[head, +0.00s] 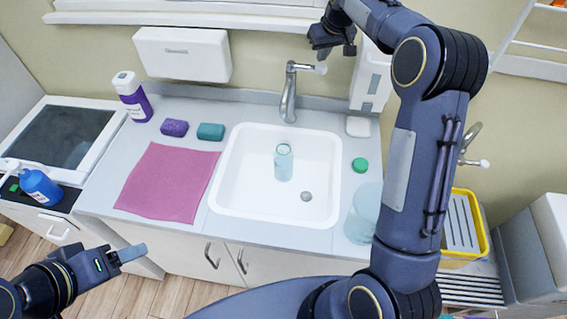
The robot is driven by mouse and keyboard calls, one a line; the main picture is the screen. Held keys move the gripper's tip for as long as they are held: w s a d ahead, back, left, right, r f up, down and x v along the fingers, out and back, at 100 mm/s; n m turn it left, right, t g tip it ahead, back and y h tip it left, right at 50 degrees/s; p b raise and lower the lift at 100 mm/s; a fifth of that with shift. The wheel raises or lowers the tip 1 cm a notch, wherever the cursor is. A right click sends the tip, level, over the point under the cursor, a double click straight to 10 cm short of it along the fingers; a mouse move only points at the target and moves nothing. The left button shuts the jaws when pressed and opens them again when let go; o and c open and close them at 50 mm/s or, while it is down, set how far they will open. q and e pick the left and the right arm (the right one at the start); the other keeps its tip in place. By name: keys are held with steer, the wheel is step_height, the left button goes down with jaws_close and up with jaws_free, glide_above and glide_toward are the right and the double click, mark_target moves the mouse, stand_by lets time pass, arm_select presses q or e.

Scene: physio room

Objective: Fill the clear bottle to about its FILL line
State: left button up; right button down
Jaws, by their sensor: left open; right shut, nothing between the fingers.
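The clear bottle (284,164), pale teal and open-topped, stands upright in the white sink (232,190). Its FILL line and water level are too small to make out. The grey tap (289,95) rises behind the sink, with a white-tipped lever (320,69) pointing right. I see no clear water stream. My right gripper (322,50) is shut and empty, just above the lever; whether it touches is unclear. My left gripper (132,253) is open and empty, low at the left in front of the counter. A green cap (360,164) lies on the counter right of the sink.
A large clear container (362,213) stands at right, partly behind my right arm. A yellow tray (462,225) is beyond it.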

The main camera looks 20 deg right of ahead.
mark_target(321, 66)
steer(key=shift+f, duration=0.2)
steer(key=shift+f+b, duration=1.1)
steer(key=shift+f, duration=0.45)
step_height(321, 66, up, 5)
steer(key=p, duration=0.5)
steer(key=shift+r, duration=2.1)
